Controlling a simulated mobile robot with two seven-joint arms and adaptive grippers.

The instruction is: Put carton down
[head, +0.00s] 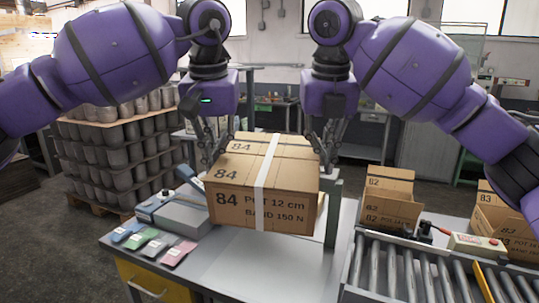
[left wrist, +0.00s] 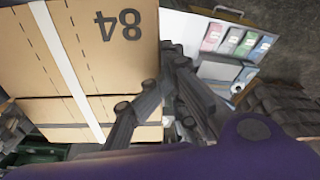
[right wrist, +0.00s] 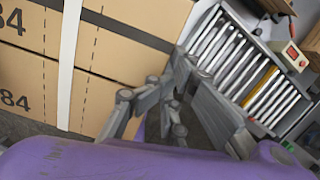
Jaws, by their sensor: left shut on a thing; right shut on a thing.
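The carton (head: 237,205) is a brown box marked 84 with a white strap over its top and front. In the head view it is level between my two grippers, over the grey table (head: 280,275); I cannot tell whether its base touches anything. My left gripper (head: 209,160) presses on its left side and my right gripper (head: 327,160) on its right side. The carton also fills much of the left wrist view (left wrist: 110,70) and the right wrist view (right wrist: 120,40). Its underside and back are hidden.
A roller conveyor (head: 395,270) is at the right, with open cartons marked 82 (head: 385,200) and 83 (head: 500,225) behind it. A grey device (head: 185,215) and several coloured cards (head: 145,240) lie at the left. The table's front middle is clear. Stacked pots (head: 110,160) stand behind left.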

